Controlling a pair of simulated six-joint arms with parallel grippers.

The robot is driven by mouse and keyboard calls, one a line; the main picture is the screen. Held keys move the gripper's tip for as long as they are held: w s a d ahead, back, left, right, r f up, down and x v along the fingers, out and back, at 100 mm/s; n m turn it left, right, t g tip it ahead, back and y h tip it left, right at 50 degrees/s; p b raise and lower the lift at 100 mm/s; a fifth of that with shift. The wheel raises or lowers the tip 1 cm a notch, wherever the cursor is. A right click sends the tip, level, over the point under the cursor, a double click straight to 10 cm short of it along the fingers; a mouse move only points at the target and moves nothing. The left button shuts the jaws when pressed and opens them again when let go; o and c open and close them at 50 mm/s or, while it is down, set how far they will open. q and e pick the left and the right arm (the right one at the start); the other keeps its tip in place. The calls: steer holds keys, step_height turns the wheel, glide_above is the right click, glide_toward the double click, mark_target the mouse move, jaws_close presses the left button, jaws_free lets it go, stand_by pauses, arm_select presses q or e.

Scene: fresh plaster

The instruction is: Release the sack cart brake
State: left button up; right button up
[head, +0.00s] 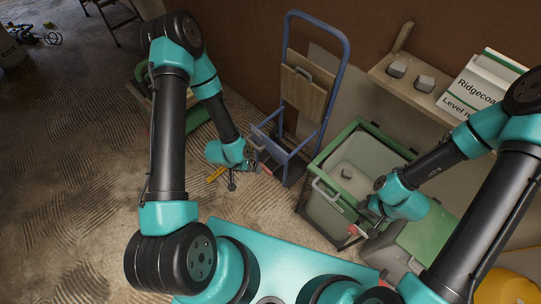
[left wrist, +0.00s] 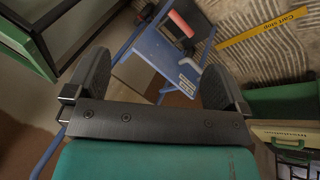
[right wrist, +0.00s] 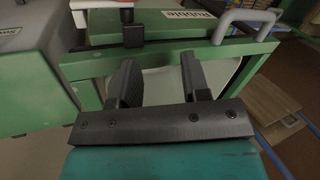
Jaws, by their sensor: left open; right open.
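The blue sack cart (head: 345,75) stands against the back wall, with a wooden board on its frame. Its red brake lever (head: 266,169) shows low at its left. The left wrist view shows the red lever (left wrist: 182,23) above the cart's blue plate (left wrist: 160,62). My left gripper (head: 254,161) is open and empty, close to the lever in the head view; its fingers point toward the blue plate, and the lever lies beyond the fingertips, not between them. My right gripper (head: 368,218) is open and empty at the green bin's front; contact cannot be told.
The green-framed bin (head: 318,200), labelled "Rubble" in the right wrist view, stands right of the cart with a grey handle (right wrist: 247,17). A yellow "Cart stop" strip (left wrist: 262,32) lies on the floor. A shelf (head: 405,88) holds grey blocks and a box.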

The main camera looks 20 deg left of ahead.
arm_select(q)
steer(key=w+a+f+m+t+h, duration=0.1)
steer(key=w+f+t, duration=0.1)
steer(key=f, duration=0.3)
steer(key=w+a+f+m+t, duration=0.1)
steer(key=w+a+f, duration=0.1)
steer(key=w+f, duration=0.15)
steer(key=m+t+h, duration=0.2)
steer(key=m+t, duration=0.1)
steer(key=t, duration=0.4)
glide_toward(265, 169)
steer(key=a, duration=0.3)
steer(key=s+f+t, duration=0.1)
steer(key=s+t, duration=0.1)
steer(key=s, duration=0.1)
steer(key=s+d+f+t, duration=0.1)
steer(key=s, duration=0.1)
steer(key=shift+s+f+m+h, duration=0.1)
steer(key=shift+f+m+h, duration=0.3)
steer(key=x, duration=1.7)
steer(key=shift+w+r, duration=0.15)
steer(key=shift+w, duration=0.1)
steer(key=shift+c, duration=0.5)
